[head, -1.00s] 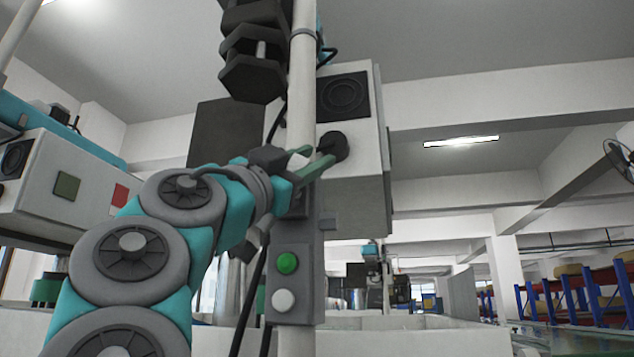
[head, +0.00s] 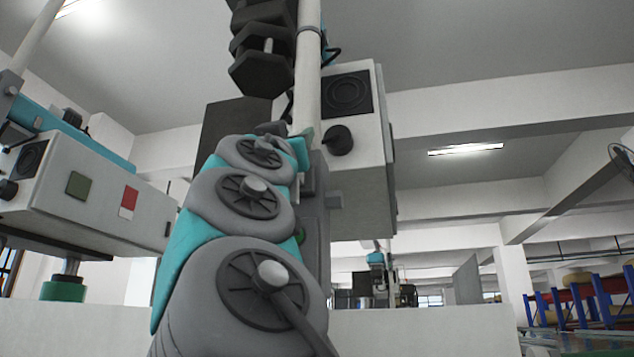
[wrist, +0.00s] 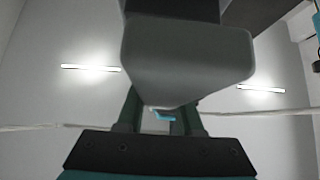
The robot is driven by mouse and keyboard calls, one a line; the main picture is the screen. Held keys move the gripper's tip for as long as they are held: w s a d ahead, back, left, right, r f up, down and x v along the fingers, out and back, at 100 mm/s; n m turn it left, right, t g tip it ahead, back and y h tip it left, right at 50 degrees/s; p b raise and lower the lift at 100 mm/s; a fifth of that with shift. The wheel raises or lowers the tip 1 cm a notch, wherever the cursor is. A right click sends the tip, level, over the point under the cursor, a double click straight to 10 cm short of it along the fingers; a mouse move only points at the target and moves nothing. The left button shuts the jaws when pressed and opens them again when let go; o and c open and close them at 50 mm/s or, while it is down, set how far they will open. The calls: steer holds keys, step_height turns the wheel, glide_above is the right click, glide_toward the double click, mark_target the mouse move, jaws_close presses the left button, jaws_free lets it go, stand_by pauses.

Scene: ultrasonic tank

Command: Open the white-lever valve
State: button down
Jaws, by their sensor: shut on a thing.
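In the wrist view, a pale grey block, seemingly the white lever (wrist: 185,62) in shade, fills the upper middle. My gripper (wrist: 160,110) has its two dark green fingers on either side of the block's near end, and it is shut on it. The fingertips are hidden behind the block. A small light-blue piece shows between the fingers. In the head view my own arm covers the gripper and the lever, so the valve body and the lever's angle cannot be told there.
A white pole (head: 306,70) rises behind my arm, beside a pale control box (head: 365,190) with a black knob (head: 338,140). Dark hexagonal parts (head: 262,70) hang at the pole's left. Another machine box (head: 95,195) stands left.

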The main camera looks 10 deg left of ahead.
stand_by(0.4)
steer(key=c, duration=0.6)
jaws_free()
steer(key=shift+o, duration=0.2)
steer(key=shift+s+f+b, duration=0.25)
steer(key=shift+f+b, duration=0.2)
steer(key=shift+b, duration=0.05)
steer(key=b+v, duration=0.4)
steer(key=v, duration=0.2)
steer(key=shift+s+f, duration=0.2)
steer(key=shift+s, duration=0.15)
